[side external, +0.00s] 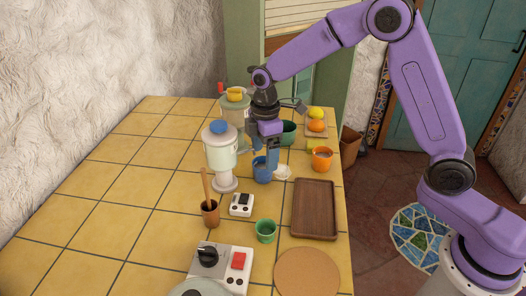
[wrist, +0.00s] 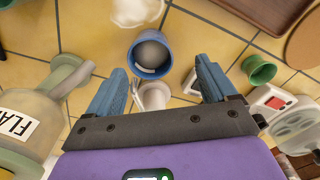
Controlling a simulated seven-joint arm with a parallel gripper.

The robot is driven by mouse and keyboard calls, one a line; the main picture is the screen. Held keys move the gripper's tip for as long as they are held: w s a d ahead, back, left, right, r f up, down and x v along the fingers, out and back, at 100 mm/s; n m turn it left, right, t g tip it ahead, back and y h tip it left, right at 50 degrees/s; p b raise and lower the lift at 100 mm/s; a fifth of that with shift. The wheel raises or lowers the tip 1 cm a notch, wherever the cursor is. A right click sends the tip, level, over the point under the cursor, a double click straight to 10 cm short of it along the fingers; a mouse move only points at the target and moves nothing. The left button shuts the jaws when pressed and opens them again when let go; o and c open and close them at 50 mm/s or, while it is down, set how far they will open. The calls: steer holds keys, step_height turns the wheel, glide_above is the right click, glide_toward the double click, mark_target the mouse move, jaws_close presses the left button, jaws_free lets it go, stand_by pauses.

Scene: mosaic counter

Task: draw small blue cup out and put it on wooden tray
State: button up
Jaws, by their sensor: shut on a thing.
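The small blue cup (side external: 262,176) stands on the tiled counter right of a blender-like dispenser, directly under my gripper (side external: 267,158). In the wrist view the blue cup (wrist: 132,62) shows its open mouth, with a round grey-white thing inside.
The dispenser with a blue knob (side external: 221,155) stands close left of the cup. A white crumpled thing (side external: 282,173) and an orange cup (side external: 321,159) are to its right. A green cup (side external: 265,231) and a round board (side external: 306,276) lie nearer the camera.

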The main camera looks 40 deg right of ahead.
steer(key=shift+g, duration=0.3)
steer(key=s+r, duration=0.2)
steer(key=s, duration=0.1)
steer(key=s+a+r, duration=0.1)
steer(key=s+r, duration=0.1)
steer(key=s, duration=0.1)
steer(key=s+a+r, duration=0.1)
steer(key=s+r, duration=0.1)
steer(key=s, duration=0.2)
steer(key=shift+r, duration=0.35)
jaws_close()
steer(key=s+d+r, duration=0.2)
steer(key=s+r, duration=0.1)
steer(key=s, duration=0.6)
step_height(320, 180, down, 8)
steer(key=shift+s+d+r, duration=0.2)
steer(key=o, duration=1.4)
jaws_free()
steer(key=shift+o, duration=0.2)
